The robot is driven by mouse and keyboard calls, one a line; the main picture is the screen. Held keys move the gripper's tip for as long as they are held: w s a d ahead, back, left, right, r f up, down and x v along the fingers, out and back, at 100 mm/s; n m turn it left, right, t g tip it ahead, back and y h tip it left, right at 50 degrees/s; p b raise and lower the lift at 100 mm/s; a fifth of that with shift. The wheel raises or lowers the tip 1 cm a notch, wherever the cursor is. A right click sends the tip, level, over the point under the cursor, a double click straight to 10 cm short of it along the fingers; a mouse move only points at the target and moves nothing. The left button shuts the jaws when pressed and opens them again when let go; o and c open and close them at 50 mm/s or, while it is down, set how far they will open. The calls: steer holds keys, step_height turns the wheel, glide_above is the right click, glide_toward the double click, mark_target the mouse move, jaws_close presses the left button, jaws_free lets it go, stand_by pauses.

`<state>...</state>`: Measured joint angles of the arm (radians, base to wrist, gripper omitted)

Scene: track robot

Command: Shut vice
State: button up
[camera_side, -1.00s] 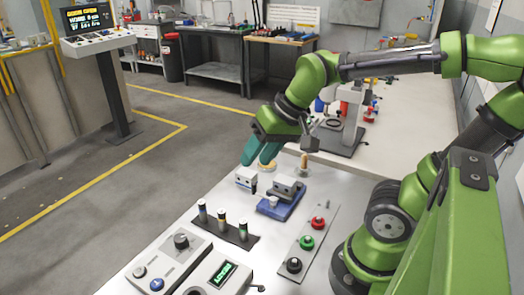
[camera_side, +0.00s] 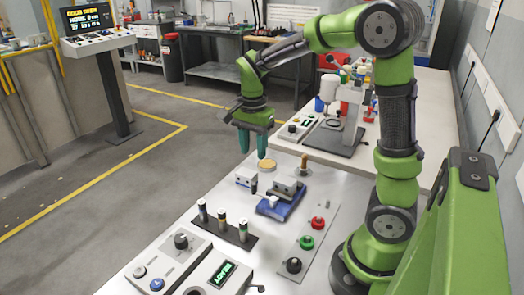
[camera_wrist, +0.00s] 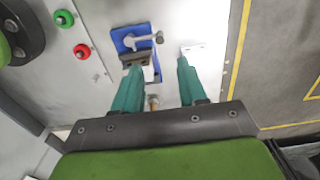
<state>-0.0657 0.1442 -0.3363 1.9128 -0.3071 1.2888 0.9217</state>
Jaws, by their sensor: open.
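The vice has a blue base (camera_side: 281,207) and a grey jaw block (camera_side: 287,187) on the steel table in the side view. A light block (camera_side: 246,175) stands apart to its left; I cannot tell whether it is the vice's other jaw. My gripper (camera_side: 253,153) points down above and behind the vice, with teal fingers apart and nothing held. In the wrist view, my gripper (camera_wrist: 158,66) partly covers the jaw area.
A tan-topped disc (camera_side: 266,165) and a brown-topped peg (camera_side: 304,168) stand behind the vice. Dark-capped cylinders (camera_side: 221,219) on a black strip and a button plate (camera_side: 306,242) are nearer. A grey-white press-like stand (camera_side: 347,118) is on the back table.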

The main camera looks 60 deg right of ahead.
mark_target(254, 183)
step_height(254, 183, down, 12)
steer(key=shift+r, duration=0.2)
steer(key=shift+c, duration=0.2)
jaws_close()
